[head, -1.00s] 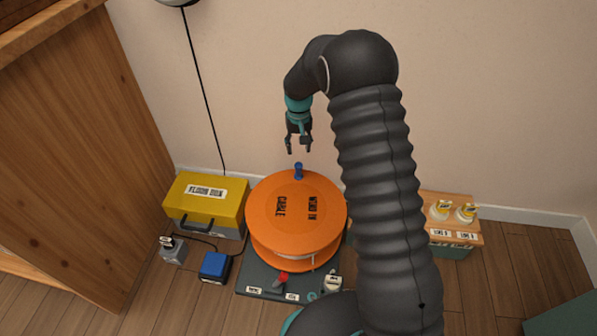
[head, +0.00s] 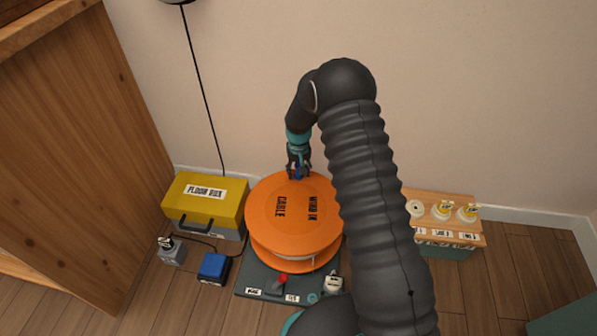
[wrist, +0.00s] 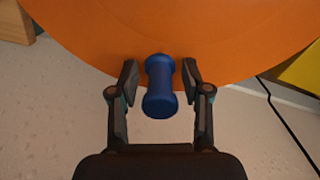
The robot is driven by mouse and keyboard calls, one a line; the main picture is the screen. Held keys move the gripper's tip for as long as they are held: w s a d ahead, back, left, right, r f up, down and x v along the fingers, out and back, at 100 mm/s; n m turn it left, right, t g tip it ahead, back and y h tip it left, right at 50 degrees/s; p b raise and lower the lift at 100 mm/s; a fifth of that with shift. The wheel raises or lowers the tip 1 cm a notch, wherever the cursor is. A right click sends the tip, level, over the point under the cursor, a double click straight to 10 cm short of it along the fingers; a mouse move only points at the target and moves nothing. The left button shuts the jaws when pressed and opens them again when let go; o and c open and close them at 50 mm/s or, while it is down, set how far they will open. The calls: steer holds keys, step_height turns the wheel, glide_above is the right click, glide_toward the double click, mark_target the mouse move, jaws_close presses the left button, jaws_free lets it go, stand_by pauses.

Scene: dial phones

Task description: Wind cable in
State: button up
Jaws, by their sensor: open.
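The orange cable reel (head: 280,230) lies flat on a dark base plate, with "WIND IN" and "CABLE" lettered on its top. A small blue crank knob (head: 299,173) stands at the reel's far edge. My gripper (head: 299,168) is open and lowered at the knob. In the wrist view, the blue knob (wrist: 160,85) stands between the two fingers of my gripper (wrist: 160,80), with a gap on each side. The orange reel top (wrist: 190,30) fills the upper part of that view. A pale band of cable shows under the reel's top disc.
A yellow floor box (head: 205,200) stands left of the reel, with a blue box (head: 214,266) and a grey plug block (head: 171,251) in front. A red lever (head: 281,281) sits on the base plate's front. A wooden-topped box (head: 450,220) stands right. The wall is close behind.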

jaws_close()
